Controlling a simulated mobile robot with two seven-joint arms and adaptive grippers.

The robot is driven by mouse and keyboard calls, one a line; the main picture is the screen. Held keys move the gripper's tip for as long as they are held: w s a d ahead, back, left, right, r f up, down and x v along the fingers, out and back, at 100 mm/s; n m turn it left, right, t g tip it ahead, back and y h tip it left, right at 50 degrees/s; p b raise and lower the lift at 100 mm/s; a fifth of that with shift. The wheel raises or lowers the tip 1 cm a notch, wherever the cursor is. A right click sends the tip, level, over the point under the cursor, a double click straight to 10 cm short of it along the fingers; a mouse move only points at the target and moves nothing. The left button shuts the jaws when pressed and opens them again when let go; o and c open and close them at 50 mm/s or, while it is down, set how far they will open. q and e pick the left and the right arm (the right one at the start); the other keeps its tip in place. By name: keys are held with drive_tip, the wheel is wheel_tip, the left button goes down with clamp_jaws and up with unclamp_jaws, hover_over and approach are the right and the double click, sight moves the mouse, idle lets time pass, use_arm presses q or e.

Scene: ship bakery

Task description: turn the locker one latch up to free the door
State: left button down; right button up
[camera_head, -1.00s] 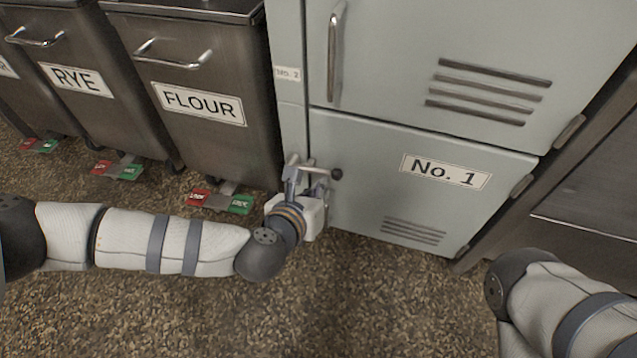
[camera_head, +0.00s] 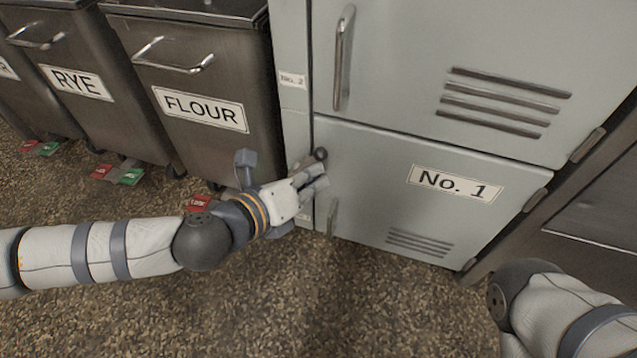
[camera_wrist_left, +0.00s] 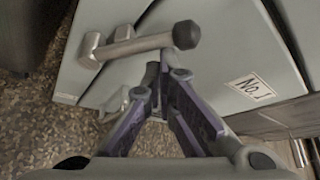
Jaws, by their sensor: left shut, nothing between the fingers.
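The No. 1 locker door (camera_head: 370,190) is the lower pale grey-green door and looks shut in its frame. Its latch is a short metal lever with a black knob (camera_head: 320,154) at the door's upper left edge, slanting up to the right in the head view. The wrist view shows the lever (camera_wrist_left: 140,46) and its pivot (camera_wrist_left: 90,50) clearly. My left gripper (camera_head: 320,176) is shut and empty, just below the knob; its fingertips (camera_wrist_left: 163,78) are close under the lever. I cannot tell whether they touch it. My right gripper is out of view.
A door handle (camera_head: 332,216) stands below the latch. The upper locker door (camera_head: 400,50) has a long handle (camera_head: 343,55). Flour (camera_head: 160,135) and rye (camera_head: 60,105) bins stand to the left, with pedals at the floor. The speckled floor (camera_head: 330,310) in front is clear.

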sight(307, 161)
use_arm(q)
drive_tip(key=shift+w+a+r+p, duration=0.25)
drive_tip(key=shift+a+r, duration=0.25)
drive_tip(key=shift+a, duration=0.25)
drive_tip(key=shift+w+a+r+p, duration=0.1)
drive_tip(key=shift+w+a+r, duration=0.1)
drive_tip(key=shift+a+r, duration=0.4)
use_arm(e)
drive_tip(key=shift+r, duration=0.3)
use_arm(q)
drive_tip(key=shift+a+f, duration=0.15)
drive_tip(key=shift+a, duration=0.05)
